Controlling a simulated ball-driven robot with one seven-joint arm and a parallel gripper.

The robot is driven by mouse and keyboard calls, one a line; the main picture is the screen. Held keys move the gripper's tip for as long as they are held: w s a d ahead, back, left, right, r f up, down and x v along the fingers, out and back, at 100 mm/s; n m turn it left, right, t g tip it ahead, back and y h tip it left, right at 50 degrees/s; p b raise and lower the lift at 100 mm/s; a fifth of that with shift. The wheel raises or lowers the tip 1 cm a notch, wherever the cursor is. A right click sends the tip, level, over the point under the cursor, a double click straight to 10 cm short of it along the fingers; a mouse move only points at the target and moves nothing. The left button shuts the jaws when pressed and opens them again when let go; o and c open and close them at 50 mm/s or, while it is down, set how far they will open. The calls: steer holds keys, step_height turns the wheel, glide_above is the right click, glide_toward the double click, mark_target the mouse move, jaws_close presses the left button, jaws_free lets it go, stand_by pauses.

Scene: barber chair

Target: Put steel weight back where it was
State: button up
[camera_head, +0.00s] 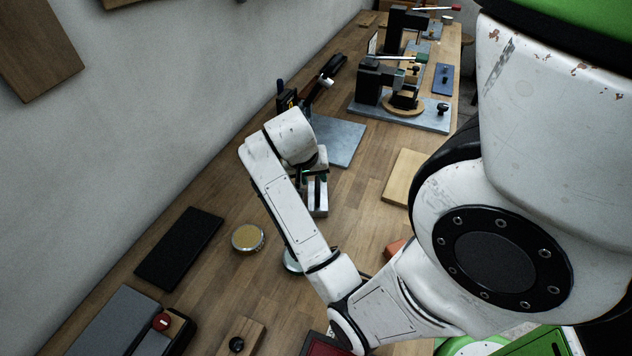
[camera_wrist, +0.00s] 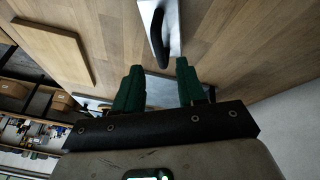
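My gripper (camera_wrist: 158,78) is open, with its two green fingers apart and nothing seen between them in the wrist view. In the head view my gripper (camera_head: 312,173) is low over the bench, partly hidden by my arm. A grey metal piece (camera_head: 319,197) shows just below it. In the wrist view a metal piece with a black handle (camera_wrist: 161,36) lies on the wood beyond the fingertips, apart from them. I cannot tell whether it is the steel weight. Another silvery round thing (camera_head: 291,262) is mostly hidden behind my arm.
A round tin (camera_head: 248,238) and a black mat (camera_head: 180,248) lie on the wooden bench. A grey plate (camera_head: 338,140) and a clamp-like fixture (camera_head: 385,85) stand farther back. A wooden board (camera_head: 405,175) lies right. The wall closes the left side.

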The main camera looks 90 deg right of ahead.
steer(key=p+v, duration=0.4)
steer(key=v, duration=0.3)
steer(key=shift+p, duration=0.3)
steer(key=w+a+f+n+t+y, duration=0.1)
steer(key=w+a+f+n, duration=0.25)
steer(key=a, duration=0.35)
steer(key=w+a+f+n+t, duration=0.1)
steer(key=w+a+f+n, duration=0.1)
steer(key=a+f+n, duration=0.4)
steer(key=s+a+f+n+y, duration=0.1)
steer(key=a+n, duration=0.1)
steer(key=a, duration=0.2)
steer(key=s+a+f+n+y, duration=0.1)
steer(key=a+n, duration=0.1)
steer(key=a, duration=0.3)
steer(key=s+a+f+n+y, duration=0.1)
steer(key=a+n, duration=0.1)
steer(key=a, duration=0.3)
steer(key=shift+a+f+n+t, duration=0.25)
steer(key=shift+f+t, duration=0.15)
steer(key=shift+w, duration=0.1)
steer(key=shift+d, duration=0.15)
